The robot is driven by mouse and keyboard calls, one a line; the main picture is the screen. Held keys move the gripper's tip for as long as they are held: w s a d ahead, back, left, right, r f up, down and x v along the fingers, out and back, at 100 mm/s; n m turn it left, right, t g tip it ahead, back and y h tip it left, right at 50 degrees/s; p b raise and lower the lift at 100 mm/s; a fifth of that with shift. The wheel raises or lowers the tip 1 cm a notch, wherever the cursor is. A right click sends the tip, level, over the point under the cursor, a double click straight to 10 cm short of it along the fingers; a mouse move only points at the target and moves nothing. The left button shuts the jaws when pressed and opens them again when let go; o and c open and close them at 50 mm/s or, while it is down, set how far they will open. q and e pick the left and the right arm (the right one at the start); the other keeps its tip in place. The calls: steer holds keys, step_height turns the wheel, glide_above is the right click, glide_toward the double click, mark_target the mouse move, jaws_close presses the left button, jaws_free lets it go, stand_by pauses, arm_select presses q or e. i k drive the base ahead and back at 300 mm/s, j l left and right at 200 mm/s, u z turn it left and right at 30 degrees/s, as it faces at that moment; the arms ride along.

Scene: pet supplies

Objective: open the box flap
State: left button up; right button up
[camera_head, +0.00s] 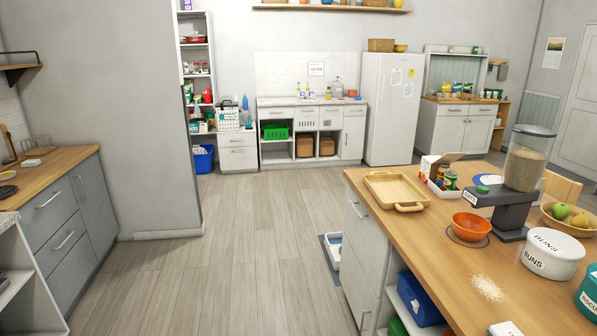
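A small white and red box (427,168) stands on the wooden island counter at the right, behind a wooden tray. The far side of the box is hidden. Neither of my grippers is in view.
On the island counter (430,257) are a wooden tray (392,188), an orange bowl (471,226), a food dispenser (527,160), a white canister (552,254) and a fruit bowl (568,219). Spilled grain (488,288) lies near the front. The wooden floor (240,240) at left is clear.

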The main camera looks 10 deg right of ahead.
mark_target(449, 158)
steer(key=i+z, duration=0.35)
steer(key=i, duration=0.15)
steer(key=i+j+z, duration=0.35)
steer(key=i, duration=0.15)
steer(key=i+j+z, duration=0.3)
steer(key=i, duration=0.2)
steer(key=l, duration=0.05)
